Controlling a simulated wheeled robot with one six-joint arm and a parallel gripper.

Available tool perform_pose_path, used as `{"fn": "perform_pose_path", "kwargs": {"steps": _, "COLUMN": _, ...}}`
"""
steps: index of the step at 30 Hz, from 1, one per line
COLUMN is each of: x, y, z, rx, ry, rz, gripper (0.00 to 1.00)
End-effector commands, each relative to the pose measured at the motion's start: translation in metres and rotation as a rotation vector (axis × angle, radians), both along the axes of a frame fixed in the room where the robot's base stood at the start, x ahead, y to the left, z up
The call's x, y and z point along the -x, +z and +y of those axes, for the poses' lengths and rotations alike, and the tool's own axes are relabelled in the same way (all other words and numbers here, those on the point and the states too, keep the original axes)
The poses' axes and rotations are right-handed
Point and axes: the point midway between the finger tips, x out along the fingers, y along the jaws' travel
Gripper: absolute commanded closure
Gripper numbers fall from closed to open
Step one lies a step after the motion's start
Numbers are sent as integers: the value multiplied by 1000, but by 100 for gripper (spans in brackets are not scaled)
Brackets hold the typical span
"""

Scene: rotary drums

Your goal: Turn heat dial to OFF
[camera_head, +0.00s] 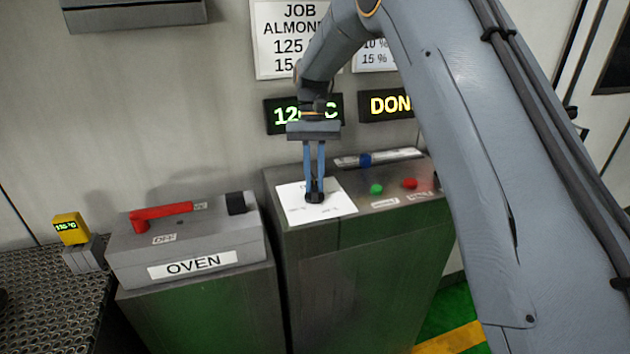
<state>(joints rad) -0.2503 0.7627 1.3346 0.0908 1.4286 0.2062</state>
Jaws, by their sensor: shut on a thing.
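The heat dial (315,197) is a small dark knob on a white printed plate (338,206) on top of the grey console. Print on the plate is too small to read, so I cannot tell which mark the dial points to. My gripper (314,190) comes straight down from above with two thin blue fingers. Its fingertips are shut on the dial and hide part of it. A display (290,114) behind the gripper glows green with "12", partly hidden, and "C". A second display (388,104) reads "DON" in yellow, cut off by my arm.
Green (376,189) and red (409,183) buttons sit right of the plate. Behind them is a slider strip with a blue knob (365,159). An oven box (186,238) with a red lever (162,214) stands left. A yellow thermometer (71,229) is far left.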

Motion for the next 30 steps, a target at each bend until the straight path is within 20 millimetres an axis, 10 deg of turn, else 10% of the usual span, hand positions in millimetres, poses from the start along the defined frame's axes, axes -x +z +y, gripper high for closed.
{"fn": "perform_pose_path", "kwargs": {"steps": 30, "x": 0, "y": 1, "z": 3, "rx": -1, "ry": 283, "rz": -4, "gripper": 100}}
